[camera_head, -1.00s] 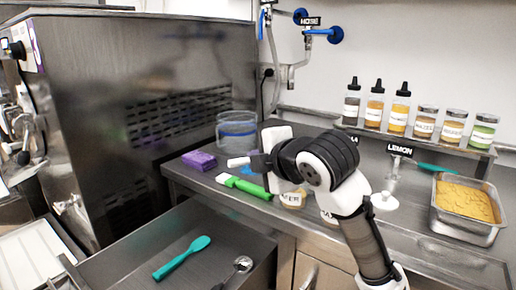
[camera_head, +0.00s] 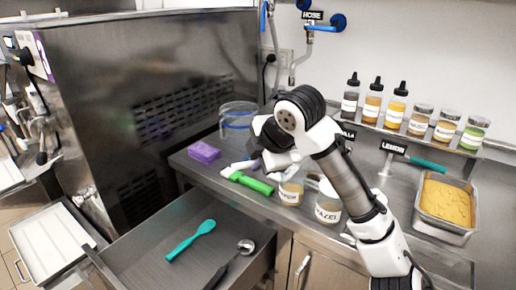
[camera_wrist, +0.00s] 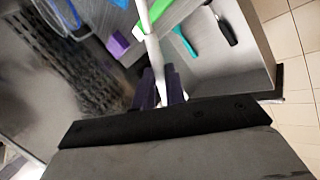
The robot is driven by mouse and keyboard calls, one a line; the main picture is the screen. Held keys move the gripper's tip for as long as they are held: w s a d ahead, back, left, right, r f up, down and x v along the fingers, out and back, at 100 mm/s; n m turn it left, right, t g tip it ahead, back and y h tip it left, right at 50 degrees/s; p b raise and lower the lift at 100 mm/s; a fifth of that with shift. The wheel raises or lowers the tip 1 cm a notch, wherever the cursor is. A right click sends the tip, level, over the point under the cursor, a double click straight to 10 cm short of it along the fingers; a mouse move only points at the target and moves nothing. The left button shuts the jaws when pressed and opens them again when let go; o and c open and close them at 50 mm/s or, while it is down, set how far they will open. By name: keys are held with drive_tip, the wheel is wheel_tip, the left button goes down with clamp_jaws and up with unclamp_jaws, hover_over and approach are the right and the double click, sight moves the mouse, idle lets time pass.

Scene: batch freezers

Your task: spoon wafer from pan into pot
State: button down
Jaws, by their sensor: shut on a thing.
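A metal pan (camera_head: 442,229) of yellow-brown crumbs, likely the wafer, stands on the counter at the right in the head view. My gripper shows in the wrist view (camera_wrist: 165,88), shut on a thin white handle (camera_wrist: 152,50). The head of the held tool is out of the wrist view. In the head view my gripper is mostly hidden behind my arm, above the counter near the green-handled tool (camera_head: 248,182), far left of the pan. I cannot tell which vessel is the pot; a clear round container with a blue band (camera_head: 237,118) stands at the back left.
A purple sponge (camera_head: 203,152) lies on the counter's left. Labelled jars (camera_head: 290,194) (camera_head: 328,208) stand near the front edge. Bottles and jars line the back shelf (camera_head: 372,104). An open drawer holds a teal spatula (camera_head: 190,240) and a dark-handled spoon (camera_head: 232,262). The large freezer (camera_head: 150,90) bounds the left.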

drive_tip(key=g+p, duration=0.1)
drive_tip(key=p, duration=0.2)
drive_tip(key=w+r+g+h+p, duration=0.1)
drive_tip(key=g+p, duration=0.1)
drive_tip(key=p, duration=0.1)
drive_tip(key=g+p, duration=0.1)
drive_tip(key=p, duration=0.3)
drive_tip(key=shift+w+a+r+g+h, duration=0.2)
drive_tip(key=shift+w+a+g+h, duration=0.1)
drive_tip(key=shift+h, duration=0.1)
drive_tip(key=shift+w+g+h, duration=0.2)
drive_tip(key=shift+g+h, duration=0.1)
drive_tip(key=shift+g, duration=0.4)
drive_tip(key=shift+w+a+r+g, duration=0.15)
drive_tip(key=shift+r+g, duration=0.35)
drive_tip(key=shift+r, duration=0.55)
